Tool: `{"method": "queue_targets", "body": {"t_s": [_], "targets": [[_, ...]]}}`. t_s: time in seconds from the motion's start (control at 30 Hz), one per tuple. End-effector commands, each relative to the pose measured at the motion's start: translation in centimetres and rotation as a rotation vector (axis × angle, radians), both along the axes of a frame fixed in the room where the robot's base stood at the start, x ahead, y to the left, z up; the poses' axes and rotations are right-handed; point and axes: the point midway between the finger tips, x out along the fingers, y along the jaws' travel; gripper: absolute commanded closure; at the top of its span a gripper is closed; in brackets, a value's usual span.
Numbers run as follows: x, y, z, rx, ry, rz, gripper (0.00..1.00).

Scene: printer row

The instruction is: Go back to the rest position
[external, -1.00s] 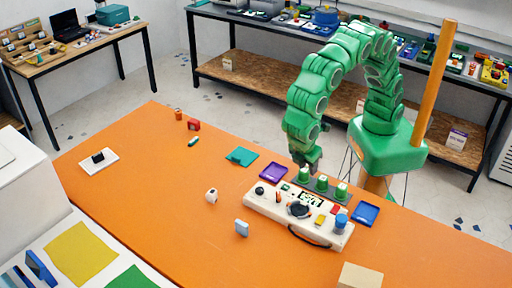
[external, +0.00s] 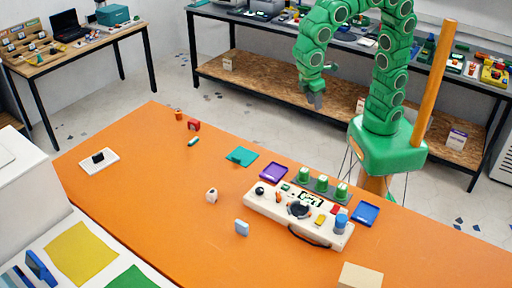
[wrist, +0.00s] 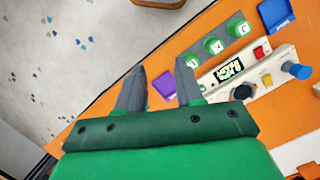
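My green arm is folded up above its base at the far edge of the orange table. My gripper (external: 316,101) hangs in the air beyond that edge, clear of everything on the table. In the wrist view my gripper (wrist: 160,86) shows two grey fingers spread apart with nothing between them. Below them are the floor and the table's edge.
The orange table (external: 130,220) holds a white control panel (external: 270,208), a row of green knobs (external: 322,183), a purple tray (external: 273,172), a blue tray (external: 365,214) and a teal tray (external: 241,156). A shelved bench (external: 260,75) stands behind.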

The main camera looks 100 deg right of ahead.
Motion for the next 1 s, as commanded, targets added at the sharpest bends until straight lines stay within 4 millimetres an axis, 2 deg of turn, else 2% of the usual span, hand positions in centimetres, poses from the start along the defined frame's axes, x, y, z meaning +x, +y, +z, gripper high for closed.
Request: {"method": "queue_targets", "body": {"t_s": [0.2, 0.5, 0.8, 1.0], "targets": [[-3.9, -4.0, 0.7, 0.007, -0.013, -0.067, 0.64], [-9.5, -8.1, 0.8, 0.021, -0.039, -0.151, 0.64], [-15.6, -11.0, -0.1, 0.032, -0.059, -0.227, 0.64], [-19.0, -12.1, -1.0, 0.036, -0.076, -0.267, 0.64]]}}
